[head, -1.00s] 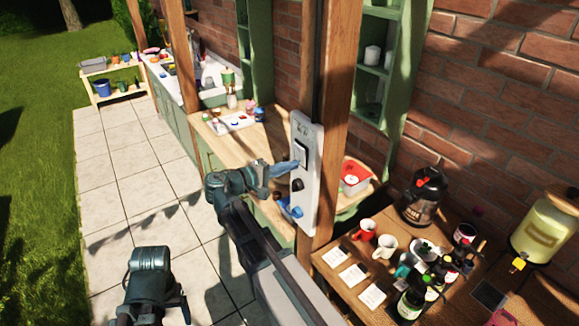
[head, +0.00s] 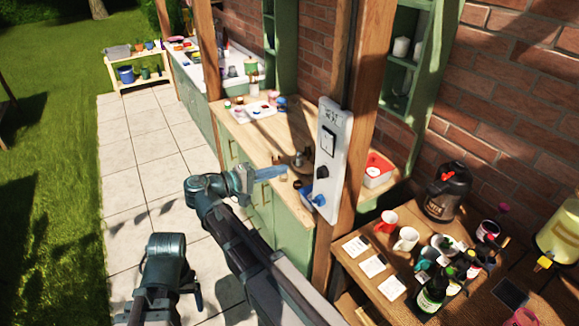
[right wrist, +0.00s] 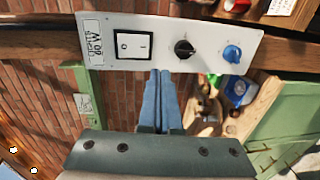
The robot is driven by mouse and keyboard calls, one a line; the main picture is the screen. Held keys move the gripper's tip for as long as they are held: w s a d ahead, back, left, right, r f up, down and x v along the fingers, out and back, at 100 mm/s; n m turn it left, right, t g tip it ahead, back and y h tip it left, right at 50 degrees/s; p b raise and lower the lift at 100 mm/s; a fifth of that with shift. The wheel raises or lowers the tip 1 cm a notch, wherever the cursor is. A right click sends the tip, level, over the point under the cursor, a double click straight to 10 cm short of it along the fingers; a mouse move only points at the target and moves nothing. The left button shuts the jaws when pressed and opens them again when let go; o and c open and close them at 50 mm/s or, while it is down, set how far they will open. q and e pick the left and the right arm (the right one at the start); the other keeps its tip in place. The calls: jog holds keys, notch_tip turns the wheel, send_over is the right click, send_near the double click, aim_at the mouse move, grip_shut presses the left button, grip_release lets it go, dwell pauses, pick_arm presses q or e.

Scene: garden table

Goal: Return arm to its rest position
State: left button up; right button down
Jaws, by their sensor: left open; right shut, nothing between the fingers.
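My right gripper (head: 270,172) has its blue fingers pressed together with nothing between them. It is left of the white control panel (head: 331,125) and apart from it. In the right wrist view the shut fingers (right wrist: 160,100) point toward the panel (right wrist: 105,45), which has a white rocker switch (right wrist: 134,45), a black knob (right wrist: 184,48) and a blue knob (right wrist: 232,54). My left gripper (head: 192,292) is low in the head view, over the paving, open and empty; its fingers are only partly visible.
The panel is fixed to a wooden post (head: 355,120). A wooden table (head: 350,285) at right holds mugs, bottles, cards and a black flask (head: 447,192). A green cabinet counter (head: 230,125) runs behind the right gripper. The stone paving (head: 135,190) at left is clear.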

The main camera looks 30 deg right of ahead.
jog(key=shift+a, duration=0.5)
jog(key=shift+f, duration=0.1)
jog(key=s+a+f+n+y+b, duration=0.1)
jog(key=s+a+f+y+b, duration=0.25)
jog(key=f, duration=0.55)
jog(key=s+a+f+n+y+b, duration=0.15)
jog(key=s+a+f+y, duration=0.25)
jog(key=f, duration=0.5)
jog(key=s+a+f+y+b, duration=0.1)
jog(key=s+a+f+y, duration=0.3)
jog(key=a, duration=0.2)
jog(key=s+a+f+g+y+b, duration=0.1)
jog(key=s+a+f+y+b, duration=0.1)
jog(key=s+a+f+y, duration=0.2)
jog(key=a+f, duration=0.1)
jog(key=a, duration=0.2)
jog(key=shift+f, duration=0.25)
